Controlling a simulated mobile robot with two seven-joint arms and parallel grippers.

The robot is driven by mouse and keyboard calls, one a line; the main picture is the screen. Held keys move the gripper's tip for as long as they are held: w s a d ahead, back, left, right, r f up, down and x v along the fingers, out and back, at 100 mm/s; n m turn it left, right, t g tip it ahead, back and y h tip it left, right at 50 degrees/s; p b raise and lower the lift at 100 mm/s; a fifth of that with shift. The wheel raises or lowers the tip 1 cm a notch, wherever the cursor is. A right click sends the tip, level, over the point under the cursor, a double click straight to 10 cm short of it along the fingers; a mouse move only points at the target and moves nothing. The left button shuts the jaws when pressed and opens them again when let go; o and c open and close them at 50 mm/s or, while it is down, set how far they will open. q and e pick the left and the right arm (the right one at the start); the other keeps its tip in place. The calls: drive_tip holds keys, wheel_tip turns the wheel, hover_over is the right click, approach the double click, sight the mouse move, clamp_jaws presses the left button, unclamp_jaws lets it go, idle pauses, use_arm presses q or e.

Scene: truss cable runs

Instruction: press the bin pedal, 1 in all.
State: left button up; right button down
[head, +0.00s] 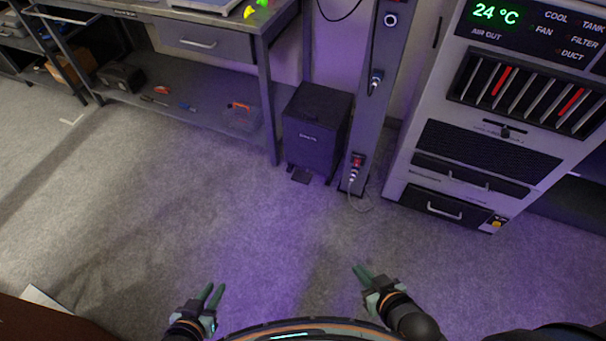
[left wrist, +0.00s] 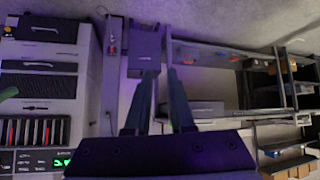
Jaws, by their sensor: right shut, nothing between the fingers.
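The dark bin (head: 308,145) stands upright on the carpet between the workbench and a grey post, its lid closed. Its small black pedal (head: 301,176) sticks out low at the front, near the floor. The bin also shows upside down in the left wrist view (left wrist: 145,48), beyond my fingers. My left gripper (head: 213,290) is low in the head view, far in front of the bin, with its fingers apart and empty. My right gripper (head: 360,270) is shut and empty, also well short of the bin. Neither gripper touches the pedal.
The workbench (head: 200,40) with a low shelf holding tools stands left of the bin. The grey post (head: 372,90) with plugged cables is close on the bin's right, then a tall cabinet (head: 480,140). The carpet (head: 240,220) before the bin is clear.

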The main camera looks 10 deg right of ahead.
use_arm(q)
clamp_jaws()
idle(1.3)
